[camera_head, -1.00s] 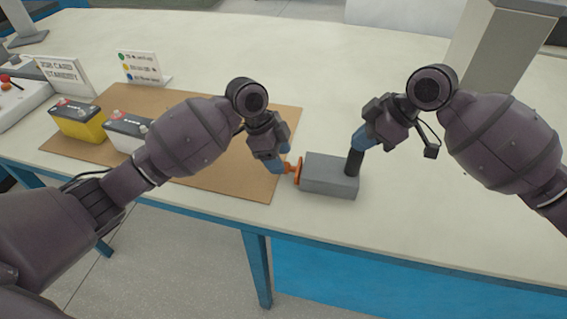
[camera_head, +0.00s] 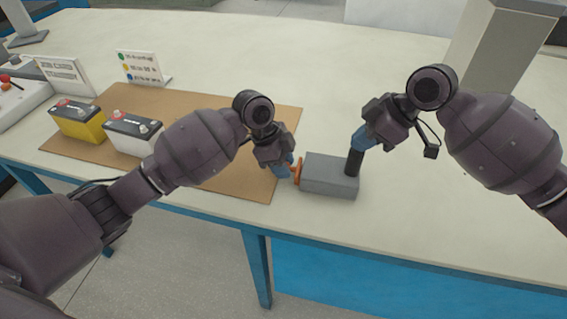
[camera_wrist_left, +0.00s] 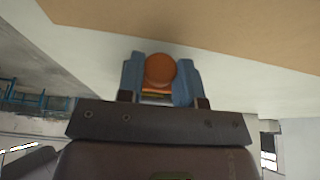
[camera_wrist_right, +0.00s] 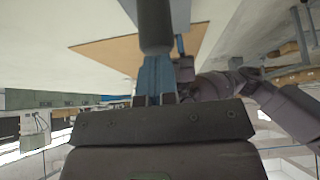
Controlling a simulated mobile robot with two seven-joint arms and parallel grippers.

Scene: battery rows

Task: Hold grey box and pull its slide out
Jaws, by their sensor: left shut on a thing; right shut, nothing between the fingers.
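The grey box (camera_head: 328,177) lies near the table's front edge, with a dark upright post (camera_head: 354,163) at its right end. The slide's orange end (camera_head: 298,172) shows at the box's left end, close against it. My left gripper (camera_head: 286,170) is shut on the slide's orange knob, whose round end shows between the blue fingers in the left wrist view (camera_wrist_left: 160,70). My right gripper (camera_head: 357,142) is shut with nothing between its fingers, at the top of the post. The post (camera_wrist_right: 153,25) also shows just beyond the fingertips in the right wrist view.
A brown mat (camera_head: 235,180) lies left of the box, with a yellow battery (camera_head: 80,124) and a white battery (camera_head: 130,137) on it. Two small signs stand behind. A grey column (camera_head: 495,50) stands at the back right. The table between is clear.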

